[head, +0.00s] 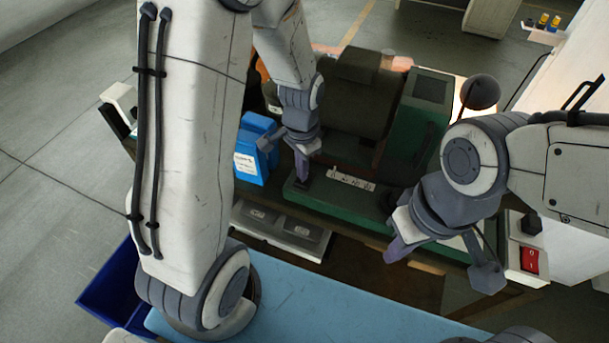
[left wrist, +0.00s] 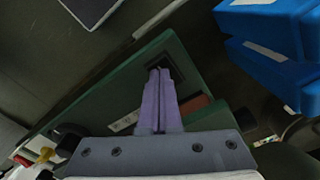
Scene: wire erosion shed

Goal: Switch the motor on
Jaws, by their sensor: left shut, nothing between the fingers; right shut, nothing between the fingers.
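The motor machine (head: 362,95) has a dark grey body on a green base (head: 335,204) with a pale label strip (head: 351,180). My left gripper (head: 303,176) is shut with purple fingers pointing down at the left end of this base. In the left wrist view the shut fingertips (left wrist: 158,76) are at a small dark slot or switch in the green panel (left wrist: 100,93); they partly hide it, and I cannot tell contact or its position. My right gripper (head: 392,254) is shut and empty in front of the base. A red rocker switch (head: 530,260) sits on a pale box at right.
A blue container (head: 250,165) stands just left of my left gripper; blue containers (left wrist: 262,25) also show in the left wrist view. A grey tray (head: 283,231) lies in front of the base. A black ball knob (head: 480,92) rises behind my right arm. A blue surface (head: 300,312) spans the front.

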